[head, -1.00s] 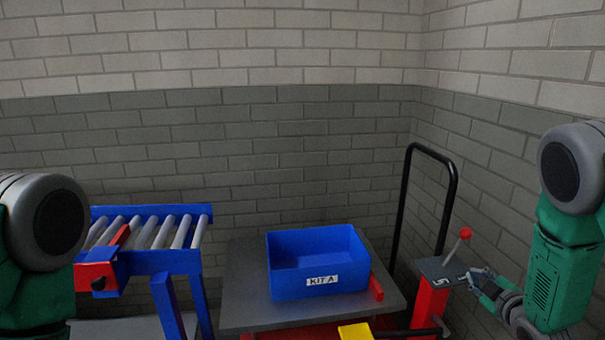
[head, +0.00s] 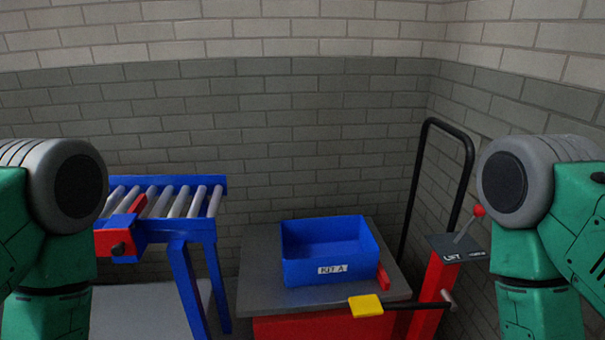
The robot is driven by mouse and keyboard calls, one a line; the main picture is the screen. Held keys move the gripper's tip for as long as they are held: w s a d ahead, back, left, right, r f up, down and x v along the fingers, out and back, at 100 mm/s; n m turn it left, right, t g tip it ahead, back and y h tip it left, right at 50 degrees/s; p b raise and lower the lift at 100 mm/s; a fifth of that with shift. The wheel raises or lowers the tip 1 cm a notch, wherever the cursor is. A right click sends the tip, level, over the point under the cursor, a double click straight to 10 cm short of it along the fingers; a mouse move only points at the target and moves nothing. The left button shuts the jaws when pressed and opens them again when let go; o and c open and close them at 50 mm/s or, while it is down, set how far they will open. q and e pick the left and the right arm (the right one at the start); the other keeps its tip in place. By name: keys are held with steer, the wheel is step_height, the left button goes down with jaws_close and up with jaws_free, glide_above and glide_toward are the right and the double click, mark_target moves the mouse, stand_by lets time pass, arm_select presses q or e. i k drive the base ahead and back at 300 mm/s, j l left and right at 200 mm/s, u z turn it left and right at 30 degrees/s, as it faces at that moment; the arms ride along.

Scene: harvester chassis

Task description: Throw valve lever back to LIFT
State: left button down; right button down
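The valve lever (head: 468,225) has a grey shaft and a red ball knob. It rises from a dark plate (head: 456,248) on top of a red post (head: 432,297), right of the lift table. The plate carries a LIFT label at its left and another label at its right, too small to read. The lever leans to the right, away from the LIFT label. My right arm is beside the post at the right, partly close to the knob in the picture. Neither of my grippers shows in the head view.
A blue bin marked KIT A (head: 328,256) stands on the grey lift table top (head: 258,280). A yellow pedal (head: 366,306) sits in front. A black handle frame (head: 425,150) rises behind the post. A blue roller conveyor (head: 165,218) stands at the left.

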mark_target(478, 210)
steer(key=z, duration=1.4)
steer(key=i+j, duration=0.05)
